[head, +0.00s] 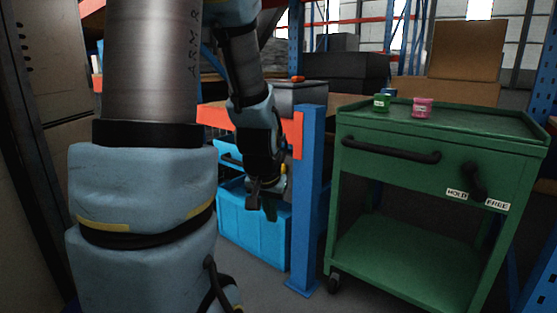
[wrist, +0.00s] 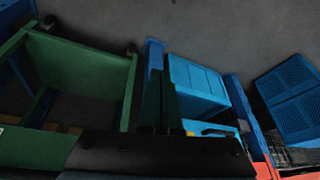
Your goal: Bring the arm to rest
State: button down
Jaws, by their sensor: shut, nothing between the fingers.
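My arm crosses the left of the head view, and my gripper (head: 262,203) hangs down at its end, in front of a blue crate and left of a blue post. In the wrist view the gripper (wrist: 160,100) shows its dark fingers side by side, with nothing held between them. The gripper is shut and empty. It appears apart from the green cart, in open space. Part of the gripper is dark and hard to make out in the head view.
A green cart (head: 390,173) with a HOLD/FREE lever stands at right, bearing a green tub (head: 382,104) and a pink tub (head: 423,108). A blue post (head: 306,200) and blue crate (head: 245,222) are close to the gripper. Grey floor (wrist: 215,35) is clear.

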jog(key=s+a+r+n+g+p, duration=0.2)
jog(key=s+a+r+n+g, duration=0.1)
jog(key=s+a, duration=0.3)
notch_tip(320, 180, up, 24)
jog(key=s+d+p, duration=0.1)
jog(key=p, duration=2.3)
jog(key=shift+f+y, duration=0.15)
jog(key=shift+y, duration=0.25)
